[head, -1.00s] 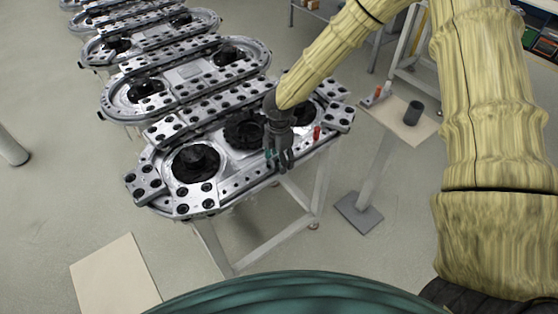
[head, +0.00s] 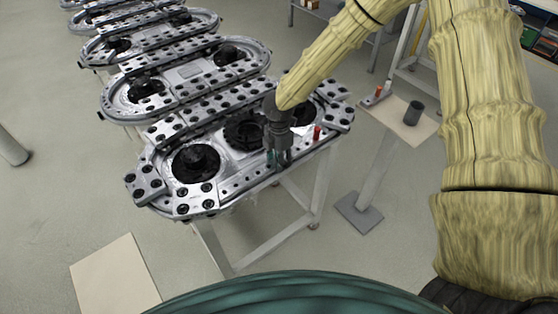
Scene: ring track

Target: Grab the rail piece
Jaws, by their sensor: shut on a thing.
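The nearest ring track (head: 150,199) is a metal oval on a white frame, with black-holed blocks and round dark hubs. The rail piece (head: 243,182) appears to be the straight metal strip along its front side; its ends are hard to tell. My gripper (head: 279,163) points down at this front side, right of the strip's middle. Its dark fingers are close together, shut on what looks like the rail piece; the contact is small and partly hidden by the fingers. A small teal part shows at the fingers' left side.
A red cylinder (head: 317,133) stands on the track just right of my gripper. A small stand (head: 398,123) to the right bears a dark cylinder (head: 415,110) and another red piece (head: 378,92). More ring tracks (head: 185,75) stretch behind. The front floor is clear except a beige board (head: 115,275).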

